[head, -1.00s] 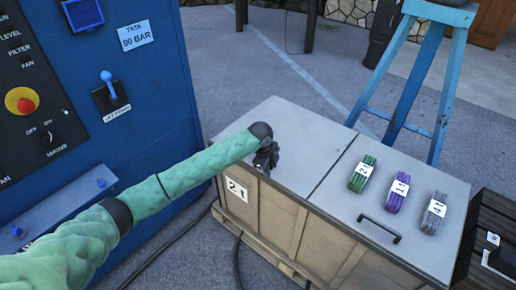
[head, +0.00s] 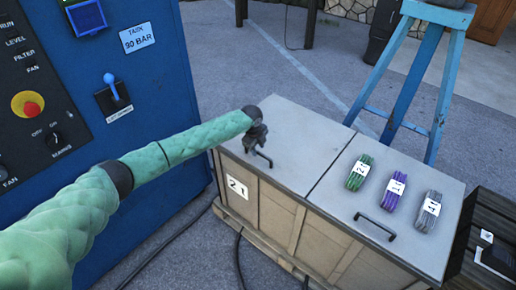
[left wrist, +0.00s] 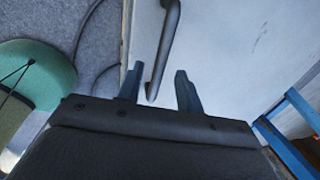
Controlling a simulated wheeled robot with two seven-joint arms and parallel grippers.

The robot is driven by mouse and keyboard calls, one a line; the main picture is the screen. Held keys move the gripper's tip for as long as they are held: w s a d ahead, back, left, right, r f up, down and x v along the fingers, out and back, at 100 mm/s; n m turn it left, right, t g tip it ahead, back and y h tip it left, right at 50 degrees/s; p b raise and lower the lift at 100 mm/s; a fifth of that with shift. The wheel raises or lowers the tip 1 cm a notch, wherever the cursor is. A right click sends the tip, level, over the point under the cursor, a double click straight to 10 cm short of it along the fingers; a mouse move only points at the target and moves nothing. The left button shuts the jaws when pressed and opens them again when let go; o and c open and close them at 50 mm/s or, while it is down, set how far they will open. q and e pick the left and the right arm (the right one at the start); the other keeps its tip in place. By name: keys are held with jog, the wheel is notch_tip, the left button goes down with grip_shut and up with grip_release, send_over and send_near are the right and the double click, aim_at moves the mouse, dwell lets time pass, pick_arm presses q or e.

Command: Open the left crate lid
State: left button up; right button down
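The left crate lid (head: 300,135) is a flat grey panel, lying closed on the wooden crate with the label 21. Its dark bar handle (head: 263,158) is near the front edge, partly hidden by my left gripper (head: 257,143). In the left wrist view the handle (left wrist: 164,50) runs up between the two fingertips of the left gripper (left wrist: 158,82). The fingers are apart, with space on both sides of the handle. I cannot tell whether they touch it. My right gripper is not in view.
The right lid (head: 420,245) bears green (head: 358,172), purple (head: 393,192) and grey (head: 427,211) cable bundles and its own handle (head: 375,227). A blue control cabinet (head: 150,80) stands left. A blue stepladder (head: 405,85) stands behind. A dark slatted crate (head: 487,235) is at right.

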pick_arm(q)
jog(key=shift+w+d+f, duration=0.1)
jog(key=shift+f, duration=0.85)
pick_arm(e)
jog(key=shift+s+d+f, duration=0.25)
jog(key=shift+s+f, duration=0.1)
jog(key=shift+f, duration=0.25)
